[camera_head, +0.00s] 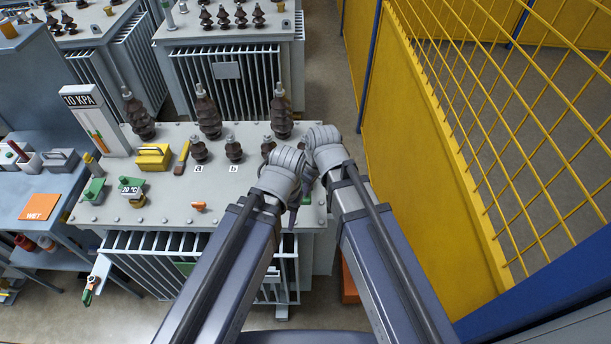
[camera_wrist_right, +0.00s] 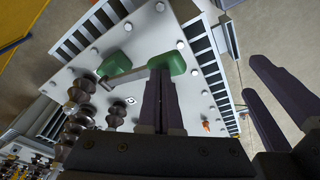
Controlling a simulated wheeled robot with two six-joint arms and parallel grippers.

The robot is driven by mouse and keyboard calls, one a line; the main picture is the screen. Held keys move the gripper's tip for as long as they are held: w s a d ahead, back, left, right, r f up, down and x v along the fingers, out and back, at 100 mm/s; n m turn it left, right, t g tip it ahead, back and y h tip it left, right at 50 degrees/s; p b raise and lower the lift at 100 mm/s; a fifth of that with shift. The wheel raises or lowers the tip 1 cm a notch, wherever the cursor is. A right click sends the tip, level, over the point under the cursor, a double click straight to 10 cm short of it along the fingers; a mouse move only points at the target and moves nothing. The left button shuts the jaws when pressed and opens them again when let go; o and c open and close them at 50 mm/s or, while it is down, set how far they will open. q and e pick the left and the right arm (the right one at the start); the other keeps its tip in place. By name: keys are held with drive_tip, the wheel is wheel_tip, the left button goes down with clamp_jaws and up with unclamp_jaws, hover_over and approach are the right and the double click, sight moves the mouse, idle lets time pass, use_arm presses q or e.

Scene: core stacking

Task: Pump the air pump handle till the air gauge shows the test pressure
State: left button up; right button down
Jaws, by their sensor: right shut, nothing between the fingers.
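A tall white gauge panel (camera_head: 97,125) stands at the back left of the grey transformer top (camera_head: 165,225). It carries a 10 KPA sign and a small orange mark; the exact reading is too small to tell. In the right wrist view, a green block (camera_wrist_right: 168,62) and a green piece (camera_wrist_right: 113,65) with a metal bar between them sit on the transformer top. They look like the pump and its handle. My right gripper (camera_wrist_right: 161,75) is shut and empty, its tips beside the green block. My left gripper (camera_wrist_right: 250,75) is open and empty at the right.
Brown insulators (camera_head: 207,115) stand along the back. A yellow block (camera_head: 153,157), a 20 °C green device (camera_head: 131,188) and an orange valve (camera_head: 199,206) are on the top. A yellow fence (camera_head: 425,150) rises at the right.

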drive_tip(key=w+r+p, duration=0.4)
drive_tip(key=r+p, duration=0.1)
drive_tip(key=shift+r, duration=0.2)
idle(0.6)
drive_tip(key=w+r+p, duration=0.1)
drive_tip(key=r+p, duration=0.1)
drive_tip(key=w+r+p, duration=0.2)
idle(0.6)
idle(0.7)
